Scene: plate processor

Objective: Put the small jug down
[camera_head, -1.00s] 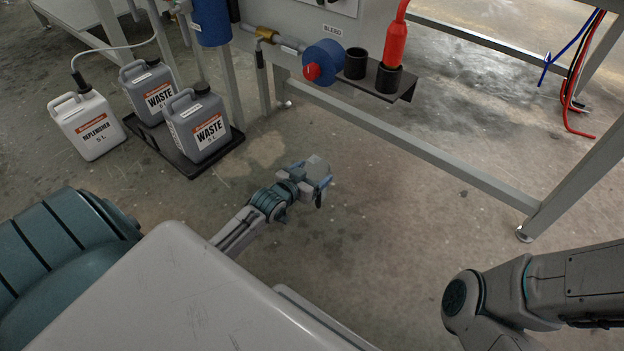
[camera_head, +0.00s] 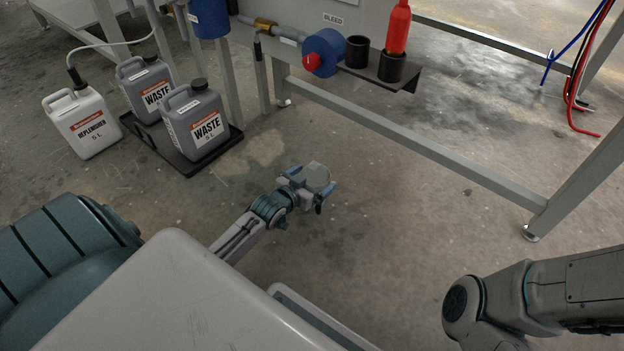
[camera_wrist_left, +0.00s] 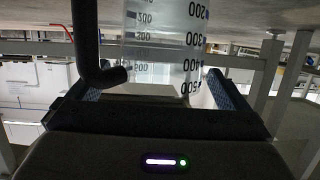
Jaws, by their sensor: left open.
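The small jug (camera_head: 317,175) is a pale, clear vessel low over the floor in the head view. In the left wrist view the jug (camera_wrist_left: 165,45) shows dark graduation marks and a black handle (camera_wrist_left: 95,50) at its left. My left gripper (camera_head: 313,181) has its two blue fingers apart, one on each side of the jug. The fingers of this gripper (camera_wrist_left: 160,95) also show at either side of the jug in the left wrist view. I cannot tell whether the jug's base touches the floor. My right gripper is out of view.
Two grey waste canisters (camera_head: 196,125) stand on a black tray (camera_head: 190,165), with a white replenisher canister (camera_head: 86,125) beside it. A metal frame rail (camera_head: 420,145) crosses behind the jug. Holders with a red bottle (camera_head: 397,28) are above. The concrete floor around the jug is clear.

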